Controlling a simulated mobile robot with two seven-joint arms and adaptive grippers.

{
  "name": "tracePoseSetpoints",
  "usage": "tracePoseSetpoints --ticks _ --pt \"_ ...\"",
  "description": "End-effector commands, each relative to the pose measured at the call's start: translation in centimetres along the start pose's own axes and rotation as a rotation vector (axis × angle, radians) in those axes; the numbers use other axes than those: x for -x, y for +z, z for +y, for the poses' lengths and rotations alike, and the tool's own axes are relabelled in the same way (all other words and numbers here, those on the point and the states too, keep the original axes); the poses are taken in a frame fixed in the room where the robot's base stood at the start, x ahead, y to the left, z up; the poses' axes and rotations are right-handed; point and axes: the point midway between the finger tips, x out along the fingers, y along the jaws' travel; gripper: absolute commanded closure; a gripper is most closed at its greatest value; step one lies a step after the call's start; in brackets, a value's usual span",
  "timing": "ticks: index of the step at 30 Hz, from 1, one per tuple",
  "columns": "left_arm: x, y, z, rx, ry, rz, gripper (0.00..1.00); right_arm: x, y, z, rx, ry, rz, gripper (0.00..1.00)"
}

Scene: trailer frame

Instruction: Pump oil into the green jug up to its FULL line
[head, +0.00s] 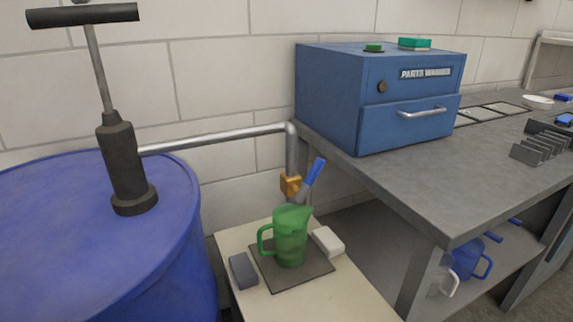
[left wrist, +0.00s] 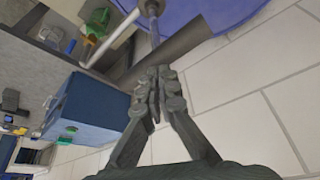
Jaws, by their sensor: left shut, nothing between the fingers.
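The green jug (head: 290,238) stands upright on a dark square mat (head: 262,268) on a small pale stand, below the pipe outlet. Its oil level and FULL line cannot be made out. The hand pump (head: 125,165) stands on the blue drum (head: 60,220), its black crossbar handle (head: 82,14) raised on a metal rod. A pipe (head: 215,138) runs from it to a brass valve (head: 290,184) with a blue lever (head: 315,172) tilted up. My left gripper (left wrist: 157,72) is shut and empty, close to the handle (left wrist: 185,45); contact is unclear. My right gripper is not in view.
A grey block (head: 243,270) and a white block (head: 328,241) flank the jug. A blue parts washer (head: 385,95) stands on the grey bench (head: 440,190) to the right. Blue and white jugs sit on the shelf below. The tiled wall is close behind the drum.

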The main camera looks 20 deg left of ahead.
Motion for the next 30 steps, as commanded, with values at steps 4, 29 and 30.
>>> tracePoseSetpoints --ticks 4,29,30 --pt "-0.8 0.3 0.0 -0.001 0.001 0.0 1.0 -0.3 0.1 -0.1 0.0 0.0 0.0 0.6" --pt "-4.8 2.0 0.0 0.0 0.002 -0.004 1.0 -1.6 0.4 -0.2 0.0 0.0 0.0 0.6" --pt "-4.9 2.1 0.1 0.0 0.002 -0.005 1.0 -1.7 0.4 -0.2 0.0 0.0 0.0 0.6"
